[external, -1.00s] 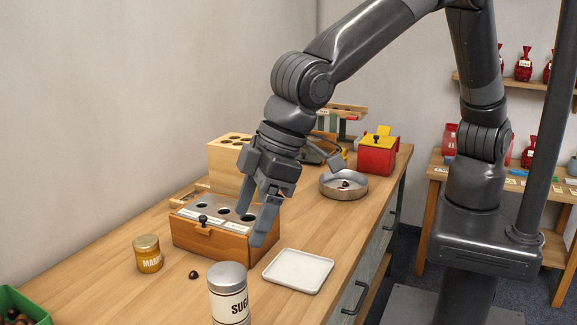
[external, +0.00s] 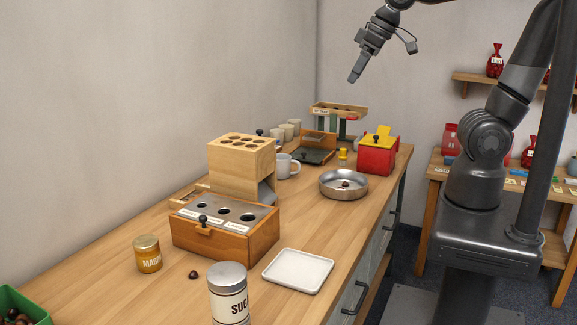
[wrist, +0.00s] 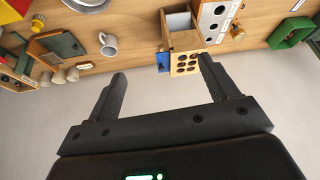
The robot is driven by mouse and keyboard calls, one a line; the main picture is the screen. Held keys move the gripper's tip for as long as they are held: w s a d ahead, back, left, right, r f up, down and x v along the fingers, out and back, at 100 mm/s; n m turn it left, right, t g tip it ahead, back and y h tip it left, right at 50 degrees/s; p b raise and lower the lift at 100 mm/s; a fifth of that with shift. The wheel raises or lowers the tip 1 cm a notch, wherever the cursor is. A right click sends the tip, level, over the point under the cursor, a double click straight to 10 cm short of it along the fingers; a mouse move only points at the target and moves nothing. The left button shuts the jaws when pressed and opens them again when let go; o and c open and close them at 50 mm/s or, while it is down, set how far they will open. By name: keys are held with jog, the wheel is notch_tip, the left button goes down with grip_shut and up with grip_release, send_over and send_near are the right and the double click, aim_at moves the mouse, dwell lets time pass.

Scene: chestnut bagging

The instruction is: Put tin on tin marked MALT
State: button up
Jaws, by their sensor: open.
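A white tin (external: 228,296) with a grey lid stands at the front of the bench in the external view; its label shows "SUG" before it curves away. I can read no tin marked MALT in either view. My gripper (external: 356,74) is raised high over the far part of the bench, well away from the white tin. In the wrist view its two fingers (wrist: 161,82) are spread apart with nothing between them.
A white tray (external: 298,271), wooden box with holes (external: 225,243), metal pan (external: 343,193), red box (external: 376,159), mug (external: 287,166) and green crate (external: 22,303) share the bench.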

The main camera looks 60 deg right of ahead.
jog(key=s+d+f+m+h, duration=0.1)
jog(key=s+d+f+m, duration=0.1)
jog(key=s+d, duration=0.5)
jog(key=shift+s+d+f, duration=0.15)
jog(key=shift+s+d, duration=0.1)
jog(key=shift+s, duration=0.5)
jog(key=shift+o, duration=0.3)
